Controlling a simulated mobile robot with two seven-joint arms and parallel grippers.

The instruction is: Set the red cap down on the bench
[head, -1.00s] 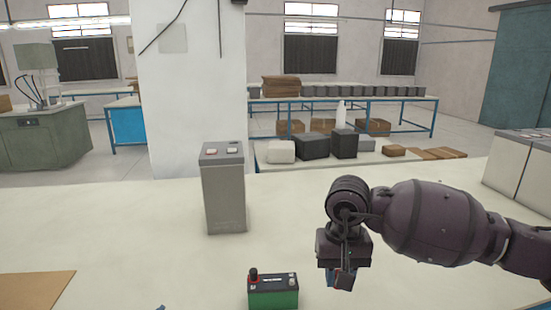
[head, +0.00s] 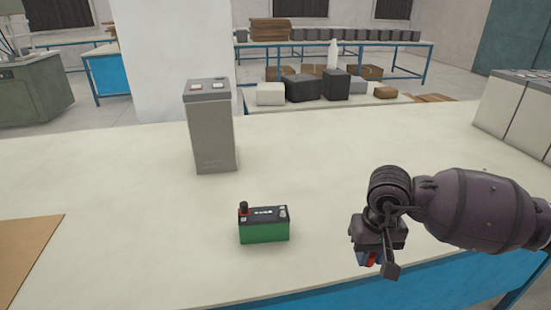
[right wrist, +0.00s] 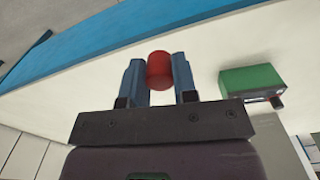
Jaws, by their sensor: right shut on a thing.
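My right gripper (head: 372,259) is shut on the red cap (head: 373,258), right of the green battery and near the bench's front edge. In the right wrist view the red cap (right wrist: 160,71) sits between the two blue fingers. How high it is above the white bench (head: 120,210) is hard to tell. The green battery (head: 264,231) stands upright on the bench, black on top, with a black cap on its left post and a pale, bare-looking right post. My left gripper is not in view.
A tall grey battery case (head: 212,130) stands behind the green battery. More tall grey cases (head: 510,108) stand at the far right. A brown board (head: 25,245) lies at the left. The bench is clear around the green battery.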

